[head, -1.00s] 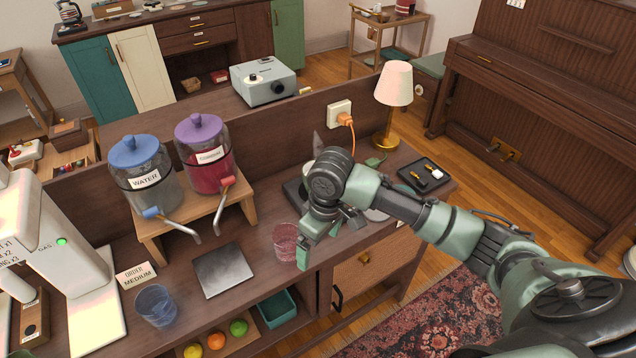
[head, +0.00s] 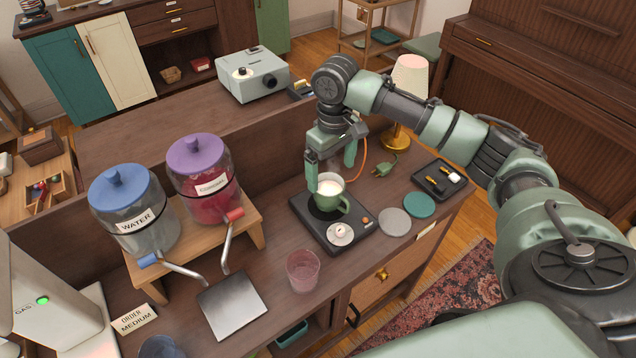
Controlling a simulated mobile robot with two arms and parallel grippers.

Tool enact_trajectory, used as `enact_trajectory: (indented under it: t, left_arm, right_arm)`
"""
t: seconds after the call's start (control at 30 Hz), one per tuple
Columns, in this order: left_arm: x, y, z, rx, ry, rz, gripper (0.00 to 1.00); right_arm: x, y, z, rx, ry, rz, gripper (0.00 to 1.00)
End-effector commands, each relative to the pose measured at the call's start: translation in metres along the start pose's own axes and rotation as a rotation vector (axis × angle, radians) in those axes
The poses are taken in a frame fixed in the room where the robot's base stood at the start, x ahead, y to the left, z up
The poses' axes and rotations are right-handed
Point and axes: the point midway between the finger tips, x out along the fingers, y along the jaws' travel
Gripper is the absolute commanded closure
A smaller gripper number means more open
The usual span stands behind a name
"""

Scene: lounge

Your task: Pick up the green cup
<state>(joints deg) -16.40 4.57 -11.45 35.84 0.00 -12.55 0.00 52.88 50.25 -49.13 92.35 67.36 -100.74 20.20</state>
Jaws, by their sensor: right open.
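The green cup (head: 343,205) stands upright on a black hot plate (head: 350,240) on the counter, with white liquid inside and its handle toward the lower right. My right gripper (head: 331,168) is open and points down at the cup. One finger is at the cup's left rear rim and the other is above and behind its right side. Whether either finger touches the cup I cannot tell. My left gripper is out of view.
A white knob-like lid (head: 340,233) sits on the hot plate's front. A pink glass (head: 303,271) stands to its left. Grey (head: 395,222) and green (head: 419,205) discs lie to its right. A lamp (head: 408,80), a plug (head: 383,166) and a black tray (head: 440,179) are behind and right.

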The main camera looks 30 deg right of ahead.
Motion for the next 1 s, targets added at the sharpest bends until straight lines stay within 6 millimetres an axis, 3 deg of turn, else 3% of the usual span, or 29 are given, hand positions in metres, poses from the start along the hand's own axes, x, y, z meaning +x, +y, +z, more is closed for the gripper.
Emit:
enact_trajectory:
  t: [0.17, 0.5, 0.7, 0.93, 1.0]
  left_arm:
    - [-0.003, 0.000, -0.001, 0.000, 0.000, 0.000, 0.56]
    - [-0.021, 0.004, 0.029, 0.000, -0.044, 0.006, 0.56]
    - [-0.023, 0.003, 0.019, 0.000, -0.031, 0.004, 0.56]
    - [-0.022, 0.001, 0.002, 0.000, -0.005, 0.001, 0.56]
    - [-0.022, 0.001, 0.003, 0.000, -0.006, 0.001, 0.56]
  right_arm:
    - [0.010, 0.001, 0.001, 0.003, -0.004, 0.000, 0.05]
    - [0.052, -0.001, 0.001, 0.001, -0.005, 0.000, 0.05]
    - [0.075, -0.001, 0.001, 0.001, 0.000, 0.001, 0.05]
    - [0.078, -0.001, 0.001, 0.001, 0.000, 0.001, 0.05]
    - [0.078, -0.001, 0.001, 0.001, 0.000, 0.001, 0.22]
